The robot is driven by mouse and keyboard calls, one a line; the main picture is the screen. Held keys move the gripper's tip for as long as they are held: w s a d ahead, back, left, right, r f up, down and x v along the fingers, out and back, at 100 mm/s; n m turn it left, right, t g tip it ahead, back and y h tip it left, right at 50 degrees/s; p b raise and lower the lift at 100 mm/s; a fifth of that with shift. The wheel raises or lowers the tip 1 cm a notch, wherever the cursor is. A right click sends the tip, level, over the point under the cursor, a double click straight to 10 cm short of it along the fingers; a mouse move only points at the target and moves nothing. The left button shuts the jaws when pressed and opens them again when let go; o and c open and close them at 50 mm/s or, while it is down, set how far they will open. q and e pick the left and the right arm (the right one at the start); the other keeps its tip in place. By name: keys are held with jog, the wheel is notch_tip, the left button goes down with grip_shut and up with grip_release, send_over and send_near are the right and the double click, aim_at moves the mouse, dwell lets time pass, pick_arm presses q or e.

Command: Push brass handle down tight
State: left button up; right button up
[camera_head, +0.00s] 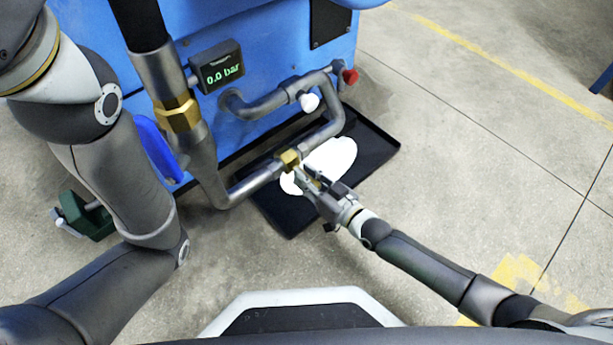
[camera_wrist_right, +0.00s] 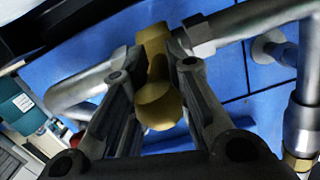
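A brass fitting (camera_head: 289,160) sits on the grey pipe low in front of the blue machine in the head view. In the right wrist view, the brass handle (camera_wrist_right: 158,105) with its rounded end points toward the camera. My right gripper (camera_head: 318,183) is at this fitting, its two fingers apart. In the right wrist view, the fingers of my right gripper (camera_wrist_right: 158,90) stand on either side of the brass piece, with small gaps showing; contact cannot be made out. My left arm shows at the left of the head view, but its gripper is out of view.
A black tray (camera_head: 377,147) with a white puddle (camera_head: 335,155) lies under the pipes. A gauge (camera_head: 217,66) reads 0.0 bar. A red knob (camera_head: 350,76) and a white knob (camera_head: 309,102) are nearby. A green object (camera_head: 88,217) is at left. The floor at right is clear.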

jog(key=o, duration=0.5)
jog(key=shift+f, duration=0.2)
jog(key=shift+c, duration=0.2)
jog(key=shift+r, duration=0.1)
jog(key=v, duration=1.2)
